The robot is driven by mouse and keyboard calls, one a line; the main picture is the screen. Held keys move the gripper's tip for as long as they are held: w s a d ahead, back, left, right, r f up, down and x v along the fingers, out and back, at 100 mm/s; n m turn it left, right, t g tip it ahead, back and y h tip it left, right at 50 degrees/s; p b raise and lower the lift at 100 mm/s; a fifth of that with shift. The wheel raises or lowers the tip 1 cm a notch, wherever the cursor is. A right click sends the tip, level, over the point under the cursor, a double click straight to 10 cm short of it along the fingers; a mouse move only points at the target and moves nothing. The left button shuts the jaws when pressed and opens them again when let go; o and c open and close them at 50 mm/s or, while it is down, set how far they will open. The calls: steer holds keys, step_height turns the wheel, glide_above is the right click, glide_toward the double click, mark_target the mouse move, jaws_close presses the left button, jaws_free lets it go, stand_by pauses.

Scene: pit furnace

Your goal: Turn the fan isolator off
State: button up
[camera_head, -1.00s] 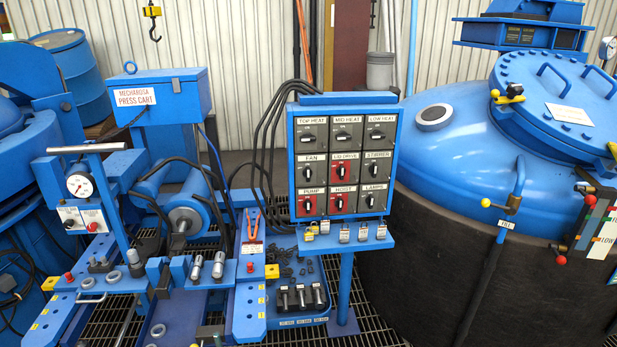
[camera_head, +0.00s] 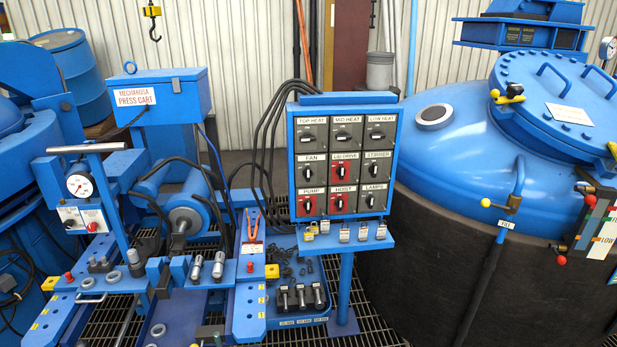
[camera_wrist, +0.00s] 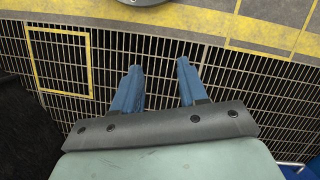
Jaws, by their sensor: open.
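The fan isolator (camera_head: 309,172) is a grey switch plate with a dark rotary handle, labelled FAN. It sits in the left column, middle row of the blue-framed isolator panel (camera_head: 346,99) in the head view. Its handle looks about upright; the exact marking is too small to read. My gripper (camera_wrist: 158,68) shows only in the wrist view. Its two blue fingers are apart with nothing between them, above a floor grating. The panel is not in the wrist view, and my gripper is not in the head view.
Other isolators surround the fan switch: top heat (camera_head: 313,137) above, lid drive (camera_head: 346,170) to the right, pump (camera_head: 312,203) below. A shelf with padlocks (camera_head: 345,236) juts out under the panel. A press cart (camera_head: 168,95) stands left, a large blue-domed furnace (camera_head: 460,150) right.

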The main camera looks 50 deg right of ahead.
steer(key=w+d+r+m+t+h, duration=0.2)
steer(key=w+d+r+m+t, duration=0.35)
steer(key=d+r, duration=0.65)
steer(key=w+d+r+m+t+h, duration=0.1)
steer(key=w+d+r+m+t, duration=0.4)
steer(key=d+r, duration=0.75)
steer(key=w+d+r+m+t+h, duration=0.2)
steer(key=w+d+r+m+t, duration=0.45)
steer(key=r, duration=0.95)
steer(key=d+r+m+h, duration=0.4)
steer(key=d+r+m, duration=0.2)
steer(key=m+g+h, duration=0.1)
steer(key=m+h, duration=0.4)
steer(key=m, duration=1.1)
glide_toward(308, 175)
steer(key=v, duration=0.4)
steer(key=shift+a+m, duration=0.1)
steer(key=shift+m, duration=0.2)
steer(key=x, duration=1.3)
steer(key=shift+w+d, duration=0.15)
steer(key=shift+d, duration=0.15)
